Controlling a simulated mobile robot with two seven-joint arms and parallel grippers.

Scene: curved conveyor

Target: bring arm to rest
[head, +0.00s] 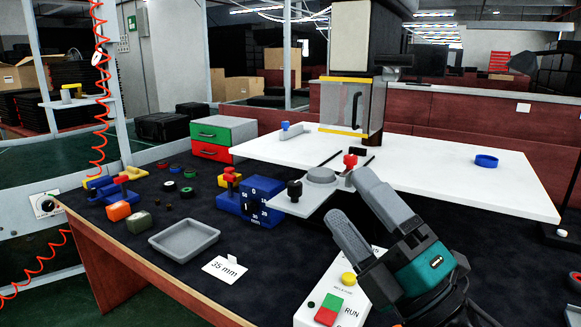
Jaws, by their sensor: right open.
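My right gripper (349,195) is at the lower right of the head view, with its teal body and two grey fingers pointing up and left. The fingers are spread apart with nothing between them. They are in front of the grey fixture plate (298,201) and above the control box (330,302) with green, red and yellow buttons, hiding part of both. My left gripper is not in view.
A white table (480,185) holding a blue ring (486,161) lies behind my gripper. A grey tray (184,240), a "35 mm" card (225,269) and a blue block with numbers (262,200) stand to the left. The dark tabletop around the tray is mostly clear.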

